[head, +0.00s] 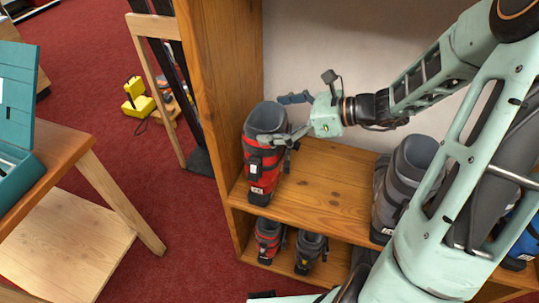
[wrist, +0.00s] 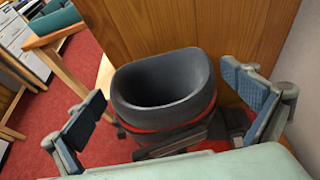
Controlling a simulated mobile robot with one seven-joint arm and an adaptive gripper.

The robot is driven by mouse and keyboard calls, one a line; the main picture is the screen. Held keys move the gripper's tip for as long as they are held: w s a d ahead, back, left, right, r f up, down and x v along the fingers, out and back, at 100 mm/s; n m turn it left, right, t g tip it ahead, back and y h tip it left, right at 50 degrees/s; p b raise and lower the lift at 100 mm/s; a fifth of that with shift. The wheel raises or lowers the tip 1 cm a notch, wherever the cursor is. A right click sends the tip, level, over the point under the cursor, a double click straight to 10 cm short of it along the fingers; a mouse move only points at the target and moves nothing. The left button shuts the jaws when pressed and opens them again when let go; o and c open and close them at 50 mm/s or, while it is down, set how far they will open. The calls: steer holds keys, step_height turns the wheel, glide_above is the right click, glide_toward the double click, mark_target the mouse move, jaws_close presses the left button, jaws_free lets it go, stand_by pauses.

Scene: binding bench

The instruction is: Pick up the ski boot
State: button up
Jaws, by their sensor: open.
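A red and black ski boot (head: 264,160) stands upright at the left end of the wooden shelf. In the wrist view its dark open cuff (wrist: 165,90) fills the middle, with red shell below it. My gripper (head: 283,119) is at the boot's upper part, coming from the right. In the wrist view my gripper (wrist: 165,108) is open, with one finger pad on each side of the cuff. A gap shows between the cuff and each pad. The lower part of the boot is hidden in the wrist view.
A grey boot (head: 404,180) stands farther right on the same shelf (head: 325,190). Smaller boots (head: 268,240) stand on the level below. The wooden side panel (head: 222,80) rises close to the boot's left. Bare shelf lies between the red and grey boots.

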steer(key=shift+c, duration=0.4)
steer(key=c, duration=1.5)
steer(key=shift+a+r, duration=0.1)
steer(key=shift+c, duration=0.9)
